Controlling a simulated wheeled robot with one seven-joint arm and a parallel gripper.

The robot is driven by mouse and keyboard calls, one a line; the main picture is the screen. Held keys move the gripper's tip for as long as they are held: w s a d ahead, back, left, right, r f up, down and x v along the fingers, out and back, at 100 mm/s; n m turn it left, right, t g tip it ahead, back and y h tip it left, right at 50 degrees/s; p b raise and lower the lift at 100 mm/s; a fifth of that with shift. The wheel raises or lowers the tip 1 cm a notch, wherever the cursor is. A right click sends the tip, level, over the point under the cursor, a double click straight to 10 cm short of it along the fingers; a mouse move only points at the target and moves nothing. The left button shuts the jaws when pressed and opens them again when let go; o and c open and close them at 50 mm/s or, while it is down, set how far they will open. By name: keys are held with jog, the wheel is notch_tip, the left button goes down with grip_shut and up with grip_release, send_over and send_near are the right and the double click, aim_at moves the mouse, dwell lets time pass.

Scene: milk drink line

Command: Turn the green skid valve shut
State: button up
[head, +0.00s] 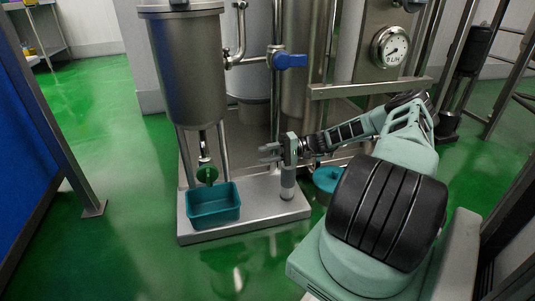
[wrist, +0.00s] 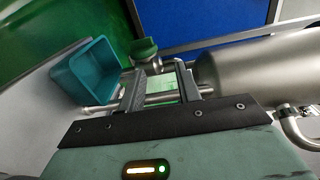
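The green skid valve (head: 207,174) is a small round green handle below the steel tank, above a teal bin. It also shows in the wrist view (wrist: 143,48), beyond the fingertips and toward the left one. My gripper (head: 264,153) is to the right of the valve, pointing left toward it, with a clear distance between them. In the wrist view my gripper (wrist: 160,78) has its two fingers apart with nothing held between them. A steel rod or pipe shows behind the fingers.
The teal bin (head: 213,218) sits on the steel skid base (head: 262,222), below the valve. The steel tank (head: 188,70) stands above on thin legs. A blue-handled valve (head: 290,61) is on the pipe above my gripper. A round teal object (head: 326,178) is behind my arm.

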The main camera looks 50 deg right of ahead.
notch_tip(320, 180, up, 10)
jog(key=r+g+h+p, duration=0.1)
jog(key=g+h+p, duration=0.8)
jog(key=h+p, duration=0.6)
send_over(208, 186)
jog(key=s+d+p, duration=0.1)
jog(key=d+p, duration=0.1)
jog(key=d, duration=0.1)
jog(key=y, duration=0.2)
jog(key=shift+n, duration=0.3)
jog(key=f+b, duration=0.2)
jog(key=f, duration=0.4)
jog(key=a+f+b, duration=0.1)
jog(key=f+b, duration=0.1)
jog(key=f, duration=0.4)
jog(key=w+a+f+b, duration=0.1)
jog(key=f+b, duration=0.1)
jog(key=f, duration=0.3)
jog(key=shift+a+f, duration=0.15)
jog(key=shift+f, duration=0.25)
